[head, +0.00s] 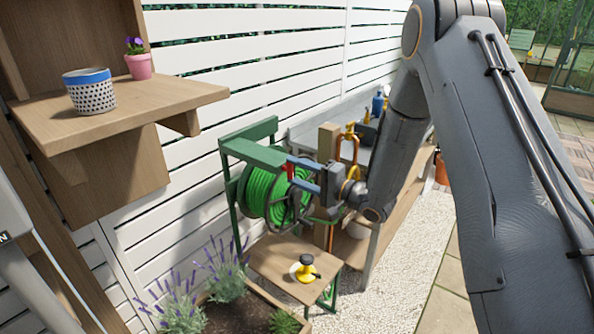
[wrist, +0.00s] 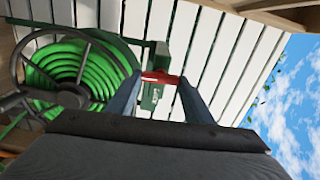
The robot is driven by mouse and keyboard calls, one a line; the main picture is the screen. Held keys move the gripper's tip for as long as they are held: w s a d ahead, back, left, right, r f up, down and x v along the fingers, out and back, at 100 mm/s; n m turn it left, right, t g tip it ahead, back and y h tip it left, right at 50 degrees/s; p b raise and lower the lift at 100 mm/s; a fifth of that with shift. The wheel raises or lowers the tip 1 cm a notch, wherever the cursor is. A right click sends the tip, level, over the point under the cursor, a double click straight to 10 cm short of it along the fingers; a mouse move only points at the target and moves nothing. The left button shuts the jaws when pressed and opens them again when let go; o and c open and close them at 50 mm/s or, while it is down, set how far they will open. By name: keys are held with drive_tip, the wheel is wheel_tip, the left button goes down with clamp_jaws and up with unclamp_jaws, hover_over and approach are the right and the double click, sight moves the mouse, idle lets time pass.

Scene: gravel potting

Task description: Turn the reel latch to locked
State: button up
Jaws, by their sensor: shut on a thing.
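The hose reel (head: 268,196) holds coiled bright green hose in a green metal frame, with a dark hand wheel on its near side. It also shows at the left of the wrist view (wrist: 75,65). The red reel latch (wrist: 160,77) sits on a green bracket beside the reel in the wrist view; in the head view a bit of its red (head: 290,171) shows. My gripper (head: 296,172) reaches in from the right, and its two blue fingers (wrist: 158,90) are shut on the red latch, one on each side. Lettering on the green bracket is too small to read.
A small wooden table (head: 275,262) with a yellow-and-black item (head: 306,268) stands below the reel. A wooden shelf (head: 130,108) holds a dotted pot (head: 90,91) and a pink flowerpot (head: 139,66). Lavender (head: 222,272) grows below. A white slatted fence (head: 240,60) stands behind.

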drive_tip(key=shift+m, duration=0.4)
drive_tip(key=o, duration=1.1)
drive_tip(key=shift+c, duration=0.2)
drive_tip(key=b+v, duration=0.2)
drive_tip(key=v, duration=0.6)
